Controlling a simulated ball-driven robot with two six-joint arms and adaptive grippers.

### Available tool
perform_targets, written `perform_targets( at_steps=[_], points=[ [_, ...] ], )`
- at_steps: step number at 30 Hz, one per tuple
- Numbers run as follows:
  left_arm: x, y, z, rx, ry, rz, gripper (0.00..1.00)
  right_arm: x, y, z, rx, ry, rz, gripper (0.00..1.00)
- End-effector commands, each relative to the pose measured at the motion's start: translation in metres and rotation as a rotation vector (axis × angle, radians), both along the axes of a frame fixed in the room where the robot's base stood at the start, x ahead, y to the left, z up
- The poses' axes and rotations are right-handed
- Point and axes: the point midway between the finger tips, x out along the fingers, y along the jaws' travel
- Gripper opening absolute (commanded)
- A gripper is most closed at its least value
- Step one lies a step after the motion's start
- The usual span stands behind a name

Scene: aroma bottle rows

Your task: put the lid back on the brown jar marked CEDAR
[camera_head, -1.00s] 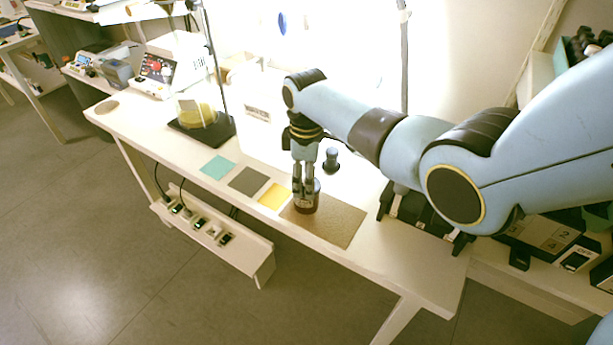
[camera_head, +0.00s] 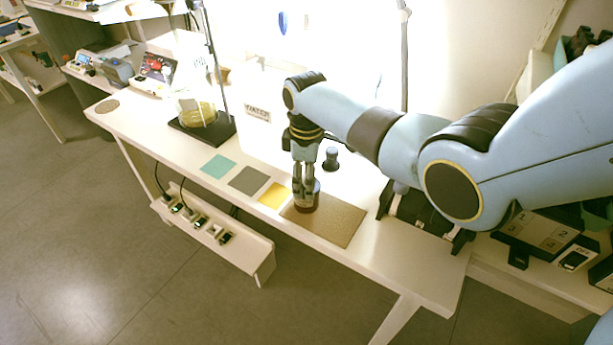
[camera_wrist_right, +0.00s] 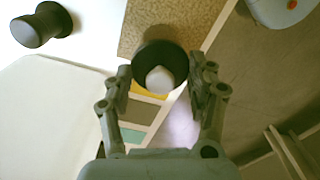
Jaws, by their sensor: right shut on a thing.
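The brown jar (camera_head: 308,208) stands on the tan mat in the head view, with a pale label on its side that is too small to read. My right gripper (camera_head: 304,190) points down over it, and its fingers overlap the jar's upper part. In the right wrist view my right gripper (camera_wrist_right: 162,78) is shut on a round black lid (camera_wrist_right: 145,55) with a light grey knob, one finger on either side. I cannot tell whether the lid touches the jar's rim. My left gripper is not in view.
A dark spool-like piece (camera_head: 331,160) stands behind the jar; it also shows in the wrist view (camera_wrist_right: 40,25). The tan mat (camera_head: 340,222) lies beside yellow (camera_head: 273,196), grey (camera_head: 248,181) and teal (camera_head: 218,166) squares. The table's front edge is close.

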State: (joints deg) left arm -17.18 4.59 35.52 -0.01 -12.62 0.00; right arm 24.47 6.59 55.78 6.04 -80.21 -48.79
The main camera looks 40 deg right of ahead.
Motion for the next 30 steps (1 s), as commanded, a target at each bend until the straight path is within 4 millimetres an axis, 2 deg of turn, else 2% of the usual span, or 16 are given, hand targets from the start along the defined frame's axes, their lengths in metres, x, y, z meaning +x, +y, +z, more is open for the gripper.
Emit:
perform_targets(
  at_steps=[14, 15, 18, 20, 26, 30],
  points=[
    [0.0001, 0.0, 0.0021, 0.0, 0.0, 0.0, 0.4, 0.0001, 0.0001, 0.0, 0.0, 0.0, 0.0, 0.35],
    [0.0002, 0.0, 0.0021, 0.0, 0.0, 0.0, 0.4, 0.0001, 0.0001, 0.0, 0.0, 0.0, 0.0, 0.62],
    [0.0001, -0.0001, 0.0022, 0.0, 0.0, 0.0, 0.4, 0.0001, 0.0001, 0.0, 0.0, 0.0, 0.0, 0.76],
    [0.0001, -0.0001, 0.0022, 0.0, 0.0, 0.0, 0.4, 0.0001, 0.0001, 0.0, 0.0, 0.0, 0.0, 0.83],
    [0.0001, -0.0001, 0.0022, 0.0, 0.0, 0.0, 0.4, 0.0001, 0.0001, 0.0, 0.0, 0.0, 0.0, 0.84],
    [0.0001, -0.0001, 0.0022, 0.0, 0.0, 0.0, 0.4, 0.0001, 0.0001, -0.0001, 0.0, 0.0, 0.0, 1.0]
  ],
)
